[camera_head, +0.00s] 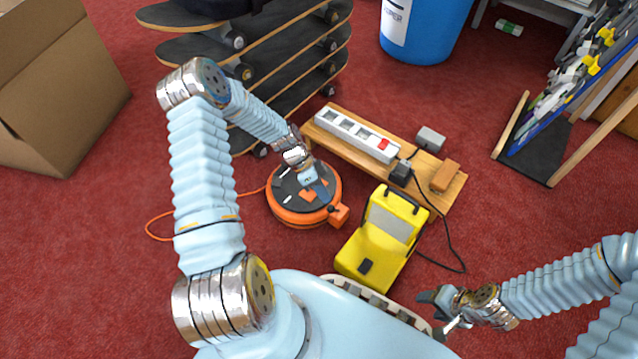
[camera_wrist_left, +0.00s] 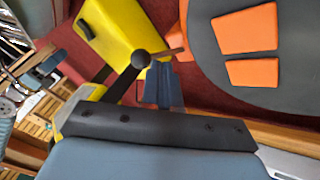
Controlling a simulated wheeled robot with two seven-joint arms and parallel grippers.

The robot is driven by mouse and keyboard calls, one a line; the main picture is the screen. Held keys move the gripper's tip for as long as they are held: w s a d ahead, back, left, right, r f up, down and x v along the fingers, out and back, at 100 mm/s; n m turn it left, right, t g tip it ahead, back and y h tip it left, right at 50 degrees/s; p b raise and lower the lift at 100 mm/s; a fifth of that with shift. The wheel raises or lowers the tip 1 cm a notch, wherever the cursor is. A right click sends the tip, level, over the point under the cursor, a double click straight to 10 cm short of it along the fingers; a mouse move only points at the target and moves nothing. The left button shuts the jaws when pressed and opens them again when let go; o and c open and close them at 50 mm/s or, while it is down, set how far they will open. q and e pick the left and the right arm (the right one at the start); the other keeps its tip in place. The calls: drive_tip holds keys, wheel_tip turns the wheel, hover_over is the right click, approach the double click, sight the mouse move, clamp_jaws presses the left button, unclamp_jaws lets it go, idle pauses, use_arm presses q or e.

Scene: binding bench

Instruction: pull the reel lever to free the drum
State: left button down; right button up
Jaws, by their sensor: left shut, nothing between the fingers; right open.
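The orange reel (camera_head: 283,212) lies on the carpet with a dark round top and orange patches. It also shows in the left wrist view (camera_wrist_left: 208,60). An orange block (camera_head: 340,216) sticks out from its near right side. The lever's black ball knob (camera_head: 331,209) is by this block, and shows in the left wrist view (camera_wrist_left: 141,59). My left gripper (camera_head: 320,189) is shut and empty above the reel's top, close to the knob. In the left wrist view its fingertips (camera_wrist_left: 163,68) are just beside the knob; contact cannot be told. My right gripper (camera_head: 437,312) is open and empty, away from the reel.
A yellow case (camera_head: 358,248) stands right of the reel. Behind is a wooden board (camera_head: 325,142) with a white power strip (camera_head: 345,129) and a black plug (camera_head: 400,172) with cable. Skateboards (camera_head: 305,75) are stacked behind; a cardboard box (camera_head: 70,80) is at left. Carpet left of the reel is mostly free.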

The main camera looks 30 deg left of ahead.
use_arm(q)
drive_tip(key=shift+s+d, duration=0.15)
drive_tip(key=shift+s+a+f+b, duration=0.1)
drive_tip(key=shift+s+f+b, duration=0.35)
drive_tip(key=shift+s, duration=0.2)
drive_tip(key=shift+s+a+f+b, duration=0.1)
drive_tip(key=shift+s+f+b, duration=0.25)
drive_tip(key=shift+s+b, duration=0.2)
drive_tip(key=shift+s+r, duration=0.1)
drive_tip(key=shift+r, duration=0.05)
